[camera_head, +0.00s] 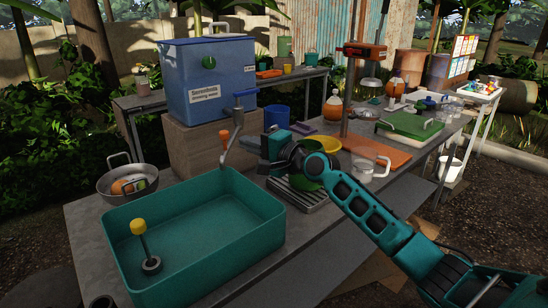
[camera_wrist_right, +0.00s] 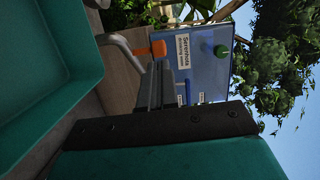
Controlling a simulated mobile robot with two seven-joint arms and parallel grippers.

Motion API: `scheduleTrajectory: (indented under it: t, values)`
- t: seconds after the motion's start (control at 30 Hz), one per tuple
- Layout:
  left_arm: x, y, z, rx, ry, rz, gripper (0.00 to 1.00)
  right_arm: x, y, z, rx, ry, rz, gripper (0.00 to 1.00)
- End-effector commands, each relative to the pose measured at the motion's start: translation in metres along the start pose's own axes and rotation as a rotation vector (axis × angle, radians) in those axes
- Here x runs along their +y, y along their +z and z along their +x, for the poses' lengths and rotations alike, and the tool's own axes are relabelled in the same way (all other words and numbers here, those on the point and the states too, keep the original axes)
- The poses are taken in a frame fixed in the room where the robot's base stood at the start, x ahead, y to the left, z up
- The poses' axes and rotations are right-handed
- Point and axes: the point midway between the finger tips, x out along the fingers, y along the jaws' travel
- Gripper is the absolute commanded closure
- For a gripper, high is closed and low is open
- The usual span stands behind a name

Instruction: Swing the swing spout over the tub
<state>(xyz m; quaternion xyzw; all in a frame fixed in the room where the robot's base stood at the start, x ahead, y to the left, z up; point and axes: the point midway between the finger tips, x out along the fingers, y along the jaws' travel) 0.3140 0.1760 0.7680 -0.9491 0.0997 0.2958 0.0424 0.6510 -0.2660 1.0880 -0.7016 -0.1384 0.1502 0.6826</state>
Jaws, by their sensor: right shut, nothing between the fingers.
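The swing spout (camera_head: 236,141) is a grey pipe below a blue-handled tap on the blue tank (camera_head: 208,100). An orange knob (camera_head: 225,133) stands on the spout, and its lower end is by the far rim of the teal tub (camera_head: 283,221). I cannot tell whether the outlet is past the rim. My right gripper (camera_head: 246,146) is shut and empty, just right of the spout. In the right wrist view its fingers (camera_wrist_right: 151,87) point at the orange knob (camera_wrist_right: 158,48); contact is unclear. The tub wall (camera_wrist_right: 85,48) fills the left there. My left gripper is not in view.
A yellow-topped plunger-like piece (camera_head: 139,228) stands in the tub. A metal pan (camera_head: 116,184) is left of it. A slotted drip tray (camera_head: 303,196), yellow bowl (camera_head: 327,144) and orange board (camera_head: 376,151) lie right of the tub, partly behind my right arm.

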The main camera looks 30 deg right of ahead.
Motion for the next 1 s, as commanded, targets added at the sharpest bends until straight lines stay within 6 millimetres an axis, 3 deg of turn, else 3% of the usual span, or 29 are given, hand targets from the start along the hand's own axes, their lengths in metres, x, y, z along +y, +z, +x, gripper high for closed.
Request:
scheduleTrajectory:
  t: [0.4,0.8,0.93,1.0]
  values:
    - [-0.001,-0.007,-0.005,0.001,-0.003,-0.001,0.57,0.000,0.035,-0.063,-0.001,0.003,0.000,1.00]
    - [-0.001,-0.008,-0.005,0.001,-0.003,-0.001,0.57,-0.001,0.044,-0.081,0.000,0.002,-0.001,1.00]
    - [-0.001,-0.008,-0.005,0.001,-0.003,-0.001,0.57,0.020,0.051,-0.083,0.008,0.032,-0.055,1.00]
    - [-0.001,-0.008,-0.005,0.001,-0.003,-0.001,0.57,0.051,0.060,-0.088,0.017,0.077,-0.140,1.00]
